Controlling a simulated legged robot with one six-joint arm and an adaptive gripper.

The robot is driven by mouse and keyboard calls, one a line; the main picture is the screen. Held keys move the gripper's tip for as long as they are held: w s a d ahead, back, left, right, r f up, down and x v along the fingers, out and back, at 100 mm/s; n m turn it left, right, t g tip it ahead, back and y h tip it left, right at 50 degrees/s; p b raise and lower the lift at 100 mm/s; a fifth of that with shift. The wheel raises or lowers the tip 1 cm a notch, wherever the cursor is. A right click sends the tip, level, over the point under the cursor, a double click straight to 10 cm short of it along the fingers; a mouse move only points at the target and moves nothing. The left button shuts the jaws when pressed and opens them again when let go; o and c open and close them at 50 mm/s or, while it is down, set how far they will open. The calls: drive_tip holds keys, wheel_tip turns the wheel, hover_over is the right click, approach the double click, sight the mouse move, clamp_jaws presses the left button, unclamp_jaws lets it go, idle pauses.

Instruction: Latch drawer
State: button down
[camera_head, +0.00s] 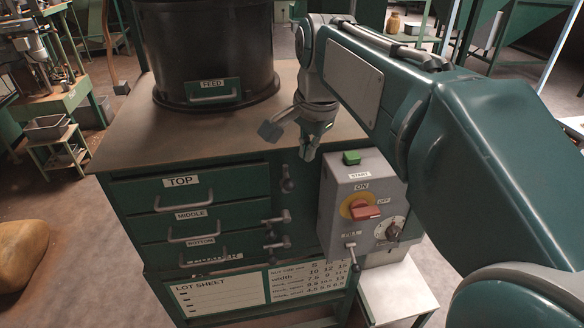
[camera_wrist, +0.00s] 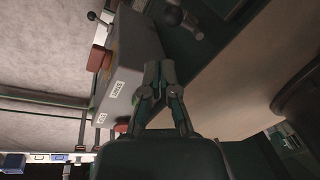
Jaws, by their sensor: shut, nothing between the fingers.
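A green cabinet (camera_head: 120,215) has three drawers: the top drawer (camera_head: 230,187), the middle drawer (camera_head: 240,214) and the bottom drawer (camera_head: 232,241). Each has a pale pull handle. Latches stand at their right: the top latch (camera_head: 287,180) is turned roughly upright, while the middle latch (camera_head: 276,220) and bottom latch (camera_head: 277,245) lie roughly sideways. I cannot tell whether every drawer is fully in. My gripper (camera_head: 309,152) is shut and empty, just above and right of the top latch.
A grey switch box (camera_head: 362,205) with a green button, red switch and lever stands close right of the latches; it also shows in the wrist view (camera_wrist: 135,65). A black feed hopper (camera_head: 205,50) sits on the cabinet top. Floor in front left is clear beside a tan sack (camera_head: 22,252).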

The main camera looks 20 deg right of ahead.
sight(288, 186)
drive_tip(key=shift+w+d+r+m, duration=0.15)
drive_tip(key=shift+w+m, duration=0.25)
drive_tip(key=shift+w, duration=0.15)
drive_tip(key=shift+w+d+r+m, duration=0.15)
drive_tip(key=shift+w+m, duration=0.25)
drive_tip(key=shift+w, duration=0.15)
drive_tip(key=f, duration=0.3)
drive_tip(key=w+f, duration=0.1)
drive_tip(key=f, duration=0.6)
drive_tip(key=shift+w+a, duration=0.25)
drive_tip(key=shift+w, duration=0.05)
